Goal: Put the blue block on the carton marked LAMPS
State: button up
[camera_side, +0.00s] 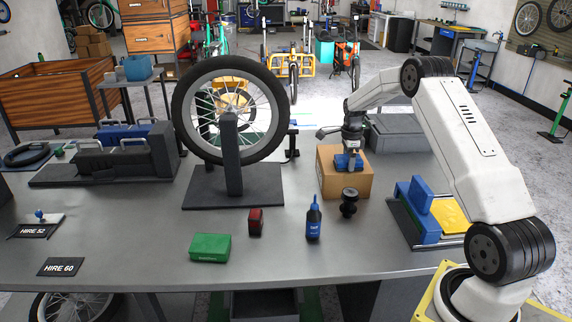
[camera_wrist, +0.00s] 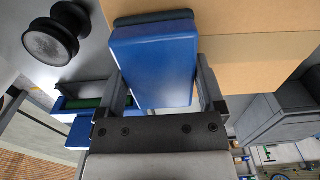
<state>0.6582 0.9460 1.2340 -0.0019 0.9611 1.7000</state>
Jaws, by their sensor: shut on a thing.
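My gripper (camera_side: 350,148) is shut on the blue block (camera_side: 347,163), with a finger on each side of it. The blue block also shows between the fingers in the wrist view (camera_wrist: 152,72). In the side view the block overlaps the upper front part of a brown carton (camera_side: 346,186) on the bench. The carton shows behind the block in the wrist view (camera_wrist: 255,60). I cannot tell whether the block touches the carton. No LAMPS marking is legible on it.
A black spool-like part (camera_side: 349,203) and a blue bottle (camera_side: 314,220) stand in front of the carton. A wheel on a stand (camera_side: 233,150) is to the left. A red block (camera_side: 255,222) and a green box (camera_side: 210,247) lie nearer the front. The front middle of the bench is clear.

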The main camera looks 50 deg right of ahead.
aim_at(348, 158)
jog(key=shift+f, duration=0.1)
jog(key=o, duration=1.1)
jog(key=shift+c, duration=0.2)
notch_tip(348, 158, up, 12)
jog(key=shift+r, duration=0.2)
